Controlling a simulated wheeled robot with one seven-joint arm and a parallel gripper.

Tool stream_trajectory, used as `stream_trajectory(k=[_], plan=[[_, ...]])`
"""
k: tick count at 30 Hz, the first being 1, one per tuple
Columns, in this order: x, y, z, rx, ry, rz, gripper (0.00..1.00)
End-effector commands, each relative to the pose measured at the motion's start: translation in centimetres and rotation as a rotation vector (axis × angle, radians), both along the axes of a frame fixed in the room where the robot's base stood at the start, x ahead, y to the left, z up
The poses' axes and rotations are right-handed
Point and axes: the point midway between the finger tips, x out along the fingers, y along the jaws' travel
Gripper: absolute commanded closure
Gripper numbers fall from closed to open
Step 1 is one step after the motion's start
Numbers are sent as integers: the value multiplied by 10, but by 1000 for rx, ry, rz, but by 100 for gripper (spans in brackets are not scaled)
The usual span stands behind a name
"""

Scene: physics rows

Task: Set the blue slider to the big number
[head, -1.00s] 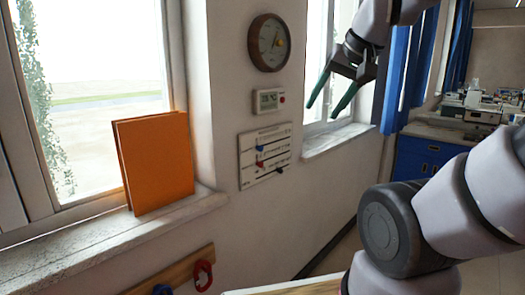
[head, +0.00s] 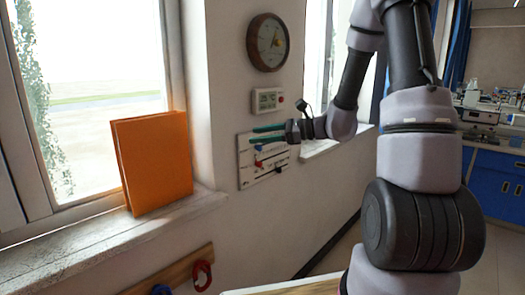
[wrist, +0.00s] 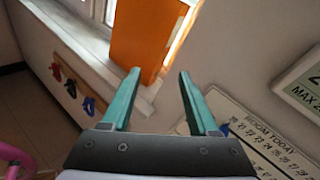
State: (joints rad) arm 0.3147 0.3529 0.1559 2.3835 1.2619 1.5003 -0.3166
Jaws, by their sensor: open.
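A white slider panel (head: 245,172) hangs on the wall, with a blue slider (head: 260,147) on its upper row. In the wrist view the panel (wrist: 262,146) shows a heading like "ROOM TODAY" and a row of numbers in the twenties. A bit of the blue slider (wrist: 225,129) shows beside the right finger. A white digital display (head: 267,100) hangs above the panel; its big number is too small to read. In the wrist view the display (wrist: 306,84) is cut off. My gripper (head: 254,135) is open and empty in front of the panel's top; its fingers (wrist: 158,72) point left along the wall.
A red slider (head: 259,163) and a black slider (head: 278,169) are lower on the panel. A clock (head: 268,42) hangs above. An orange book (head: 155,160) stands on the left window sill (head: 90,240). Hooks on a wooden rail (head: 180,272) are below.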

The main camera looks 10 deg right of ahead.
Motion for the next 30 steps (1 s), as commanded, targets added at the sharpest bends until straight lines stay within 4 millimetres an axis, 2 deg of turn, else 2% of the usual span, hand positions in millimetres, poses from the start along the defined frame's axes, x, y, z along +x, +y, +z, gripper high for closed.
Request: stream_trajectory(k=[1, 3, 6, 9, 13, 16, 19, 30], plan=[[19, -11, -16, 76, 49, -79, 40], [43, -29, -35, 172, 99, -196, 40], [71, -56, -63, 284, 156, -352, 40], [89, -80, -88, 361, 197, -479, 40], [99, -98, -108, 412, 224, -576, 40], [105, -102, -113, 424, 229, -601, 40], [113, -97, -113, 424, 227, -603, 40], [168, -58, -112, 423, 228, -599, 40]])
